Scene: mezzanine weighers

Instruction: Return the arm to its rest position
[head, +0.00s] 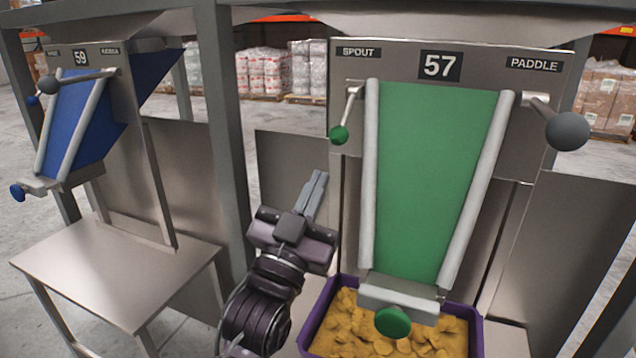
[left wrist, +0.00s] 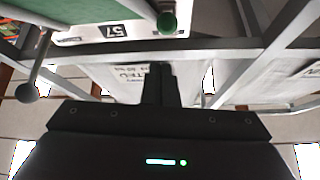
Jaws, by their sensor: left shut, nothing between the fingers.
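My left gripper (head: 316,190) is shut and empty. In the head view it points up and away, in front of the steel panel left of the station marked 57. It is left of the green chute (head: 432,180) and below the green-knobbed spout lever (head: 339,134), apart from both. In the left wrist view the shut fingers (left wrist: 159,82) show in the middle, with a green knob (left wrist: 167,22) above them. My right gripper is not in view.
A purple crate (head: 474,322) of yellow-brown pieces stands under the chute, close to the right of my left arm. A paddle lever with a grey ball (head: 567,131) is at right. Station 59 with a blue chute (head: 85,120) and a bare steel table (head: 115,262) are at left.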

